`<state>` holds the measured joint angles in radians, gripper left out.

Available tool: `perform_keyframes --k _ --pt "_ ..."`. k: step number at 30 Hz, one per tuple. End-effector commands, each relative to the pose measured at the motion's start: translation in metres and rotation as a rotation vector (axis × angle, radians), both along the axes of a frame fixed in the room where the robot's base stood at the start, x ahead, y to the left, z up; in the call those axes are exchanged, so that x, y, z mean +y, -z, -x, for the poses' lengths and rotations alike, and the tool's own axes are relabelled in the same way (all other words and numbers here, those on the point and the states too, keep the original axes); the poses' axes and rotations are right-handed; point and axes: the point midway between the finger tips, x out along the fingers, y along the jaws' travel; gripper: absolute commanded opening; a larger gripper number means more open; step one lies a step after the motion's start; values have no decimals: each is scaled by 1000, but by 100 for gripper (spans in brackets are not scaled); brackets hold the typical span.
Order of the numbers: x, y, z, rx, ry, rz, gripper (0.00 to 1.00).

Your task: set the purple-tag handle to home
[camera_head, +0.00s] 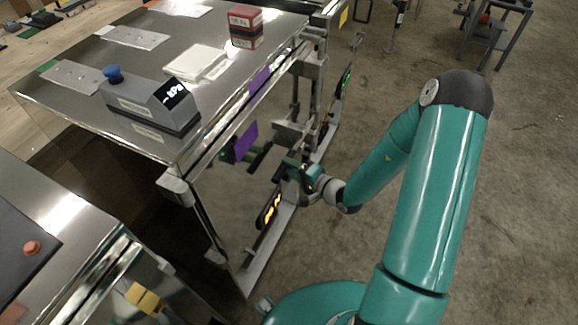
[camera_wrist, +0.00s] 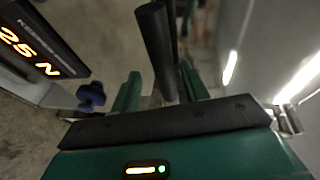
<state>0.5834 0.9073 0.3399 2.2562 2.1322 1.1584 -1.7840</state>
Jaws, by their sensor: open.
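A purple tag (camera_head: 246,141) hangs on the side of the near aluminium trailer. A dark bar-shaped handle (camera_head: 260,157) sticks out just right of it, by my gripper (camera_head: 284,169). In the wrist view a black round bar (camera_wrist: 158,48), which looks like this handle, reaches down between the two teal fingers of my gripper (camera_wrist: 160,92). The fingers stand apart, with a gap visible at the left of the bar; contact at the right finger is unclear. The handle's mount is mostly hidden, and no home mark is readable.
A second purple tag (camera_head: 260,79) sits higher on the trailer side. A lit display (camera_wrist: 30,45) reading "25 N" and a blue knob (camera_wrist: 91,97) are close at the left of my gripper. A grey box with a blue button (camera_head: 150,102) stands on the trailer top.

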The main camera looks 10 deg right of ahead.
Motion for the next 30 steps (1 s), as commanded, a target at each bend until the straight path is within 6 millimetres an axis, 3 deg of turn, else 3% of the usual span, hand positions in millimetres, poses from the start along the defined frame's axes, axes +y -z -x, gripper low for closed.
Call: perform_keyframes --k 15,21,30 --pt "-67 -20 80 -1 5 0 45" --pt "-76 -22 93 -2 2 -1 45" --pt "-76 -23 93 -2 2 -1 45"
